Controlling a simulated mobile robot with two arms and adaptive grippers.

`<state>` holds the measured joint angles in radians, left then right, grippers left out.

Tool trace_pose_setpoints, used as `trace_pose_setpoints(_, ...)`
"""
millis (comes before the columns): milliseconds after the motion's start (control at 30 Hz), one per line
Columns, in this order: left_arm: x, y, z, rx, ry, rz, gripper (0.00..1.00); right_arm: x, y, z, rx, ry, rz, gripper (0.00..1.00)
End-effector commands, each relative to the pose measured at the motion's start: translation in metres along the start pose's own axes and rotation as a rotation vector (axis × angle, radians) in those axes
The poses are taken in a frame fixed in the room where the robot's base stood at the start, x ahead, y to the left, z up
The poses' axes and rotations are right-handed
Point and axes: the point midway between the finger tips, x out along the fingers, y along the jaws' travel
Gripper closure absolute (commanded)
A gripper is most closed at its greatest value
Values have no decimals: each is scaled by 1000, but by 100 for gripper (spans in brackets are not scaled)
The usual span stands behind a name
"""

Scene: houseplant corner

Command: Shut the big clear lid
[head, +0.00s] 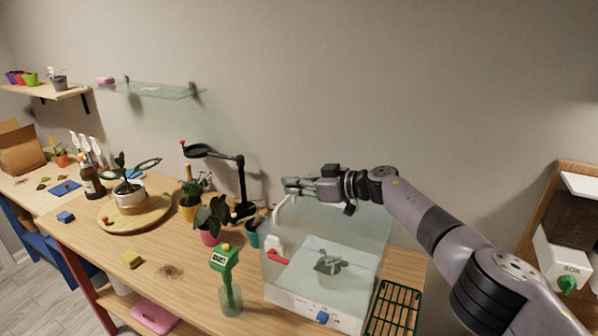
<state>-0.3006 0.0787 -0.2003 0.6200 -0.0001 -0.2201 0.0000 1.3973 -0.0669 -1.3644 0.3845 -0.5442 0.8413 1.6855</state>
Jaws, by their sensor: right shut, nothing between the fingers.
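The big clear lid (362,226) is a see-through panel standing raised at the back of a white propagator-like box (290,298) on the bench. A pale handle (283,208) shows at its left, just below my right gripper. My right gripper (290,187) is shut and empty, by the top of the raised lid; whether it touches the lid or handle I cannot tell. My right arm reaches in from the right, above the box. A potted plant (329,267) shows inside the box. My left gripper is not in view.
A black stand (241,185) rises behind.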

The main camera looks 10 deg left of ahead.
Motion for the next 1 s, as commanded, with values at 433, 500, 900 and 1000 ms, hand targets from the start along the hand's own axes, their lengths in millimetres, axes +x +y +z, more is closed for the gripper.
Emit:
trace_pose_setpoints(433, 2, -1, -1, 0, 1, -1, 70, 6, 0, 19, -1, -82, -1, 100)
trace_pose_setpoints(500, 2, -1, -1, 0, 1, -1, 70, 6, 0, 19, -1, -83, -1, 100)
trace_pose_setpoints(900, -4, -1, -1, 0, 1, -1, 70, 3, 0, 15, 0, -82, -1, 100)
trace_pose_setpoints(1000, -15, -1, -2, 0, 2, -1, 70, -2, 2, 7, 0, -82, -2, 100)
